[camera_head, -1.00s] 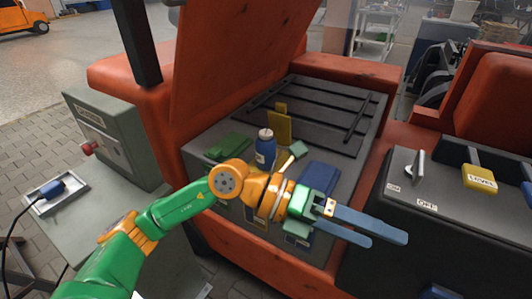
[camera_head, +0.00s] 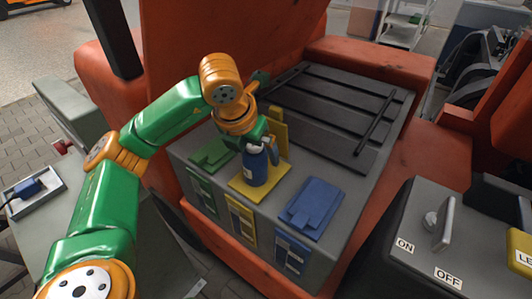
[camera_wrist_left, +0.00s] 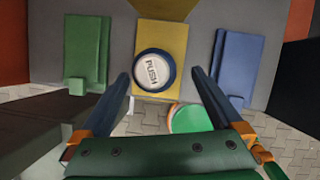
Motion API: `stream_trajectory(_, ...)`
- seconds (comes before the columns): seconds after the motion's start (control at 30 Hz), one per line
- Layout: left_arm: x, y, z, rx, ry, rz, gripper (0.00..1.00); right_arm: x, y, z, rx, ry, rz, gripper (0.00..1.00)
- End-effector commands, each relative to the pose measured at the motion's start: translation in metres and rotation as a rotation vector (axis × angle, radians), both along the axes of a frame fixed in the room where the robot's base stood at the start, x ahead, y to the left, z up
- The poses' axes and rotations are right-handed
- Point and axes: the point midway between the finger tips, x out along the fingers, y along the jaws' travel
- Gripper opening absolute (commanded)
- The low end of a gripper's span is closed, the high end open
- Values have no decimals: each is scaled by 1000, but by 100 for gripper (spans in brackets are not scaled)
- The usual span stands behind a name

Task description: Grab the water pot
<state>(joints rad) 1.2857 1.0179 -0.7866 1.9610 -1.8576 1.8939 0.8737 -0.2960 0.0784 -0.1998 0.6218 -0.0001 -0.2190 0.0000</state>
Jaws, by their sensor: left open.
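The water pot (camera_head: 255,170) appears to be the blue bottle with a white top, standing upright on a yellow plate (camera_head: 240,186). Its round white cap marked PUSH (camera_wrist_left: 152,69) shows from above in the left wrist view. My left gripper (camera_head: 262,150) points down at the pot's upper part, open, and partly hides the cap in the head view. In the left wrist view its fingers (camera_wrist_left: 160,76) lie on either side of the cap's near edge with gaps. Nothing is held. My right gripper is out of view.
A green cover (camera_head: 213,154) lies left of the pot and a blue cover (camera_head: 313,203) lies right. An upright yellow piece (camera_head: 279,130) stands behind it. A dark slatted rack (camera_head: 335,110) is beyond. A switch box (camera_head: 415,235) stands at right.

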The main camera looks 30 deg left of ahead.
Motion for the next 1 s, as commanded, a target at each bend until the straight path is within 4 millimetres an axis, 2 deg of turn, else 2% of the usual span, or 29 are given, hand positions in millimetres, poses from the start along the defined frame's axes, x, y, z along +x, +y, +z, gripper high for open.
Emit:
stream_trajectory(0.17,6,3,-21,0,5,3,100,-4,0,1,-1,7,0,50)
stream_trajectory(0.4,17,9,-63,-1,5,1,100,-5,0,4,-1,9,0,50)
stream_trajectory(0.67,20,9,-68,-1,1,-1,100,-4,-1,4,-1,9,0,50)
stream_trajectory(1.0,20,9,-68,-1,1,-1,8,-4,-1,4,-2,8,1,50)
